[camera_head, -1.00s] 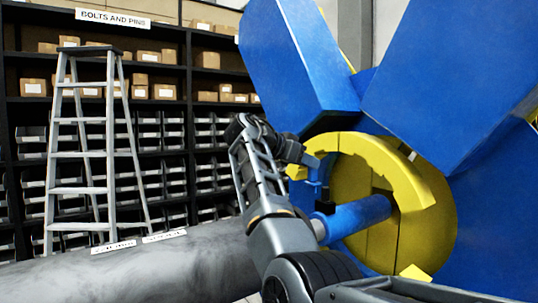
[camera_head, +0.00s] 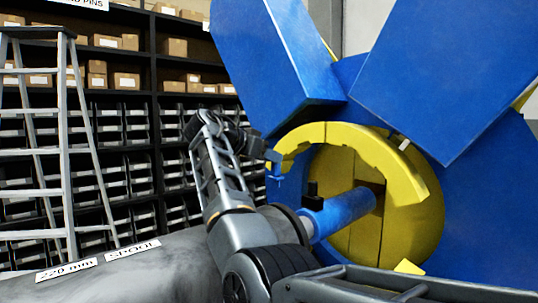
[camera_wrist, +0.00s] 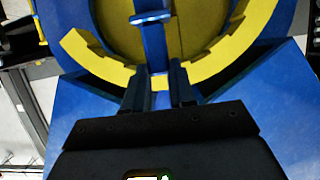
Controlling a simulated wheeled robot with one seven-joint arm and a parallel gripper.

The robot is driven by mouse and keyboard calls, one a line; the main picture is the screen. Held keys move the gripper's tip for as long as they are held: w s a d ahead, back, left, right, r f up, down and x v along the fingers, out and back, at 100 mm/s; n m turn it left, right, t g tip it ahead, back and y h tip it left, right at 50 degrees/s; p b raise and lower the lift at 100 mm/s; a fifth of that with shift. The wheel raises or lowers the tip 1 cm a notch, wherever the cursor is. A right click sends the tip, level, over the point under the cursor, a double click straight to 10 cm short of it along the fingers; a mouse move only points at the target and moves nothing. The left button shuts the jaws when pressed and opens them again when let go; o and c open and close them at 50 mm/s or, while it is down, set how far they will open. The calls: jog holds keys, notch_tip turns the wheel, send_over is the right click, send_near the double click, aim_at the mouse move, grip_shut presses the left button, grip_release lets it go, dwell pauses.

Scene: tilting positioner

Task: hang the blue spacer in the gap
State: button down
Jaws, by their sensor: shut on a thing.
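The blue spacer (camera_head: 276,168) is a small blue piece at the tip of my gripper (camera_head: 266,156), which is shut on it. It hangs in front of the left end of the yellow arc. The stepped yellow arc (camera_head: 345,134) curves around a yellow disc (camera_head: 335,220). I cannot tell which opening is the gap, nor whether the spacer touches the arc.
A blue shaft (camera_head: 340,213) with a dark block on it sticks out of the disc, close to my arm. Large blue slabs (camera_head: 430,70) surround the disc. A grey spool (camera_head: 150,275) lies at lower left. A stepladder (camera_head: 63,140) and shelves (camera_head: 125,110) stand behind.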

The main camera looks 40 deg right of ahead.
aim_at(275, 185)
jog(key=shift+f+b, duration=1.9)
jog(key=shift+f, duration=2)
jog(key=c, duration=0.8)
grip_release()
jog(key=shift+c, duration=0.2)
jog(key=b+v, duration=0.1)
jog(key=v, duration=0.6)
jog(key=shift+a+r+b, duration=0.2)
jog(key=shift+a+b, duration=0.15)
jog(key=shift+s, duration=0.15)
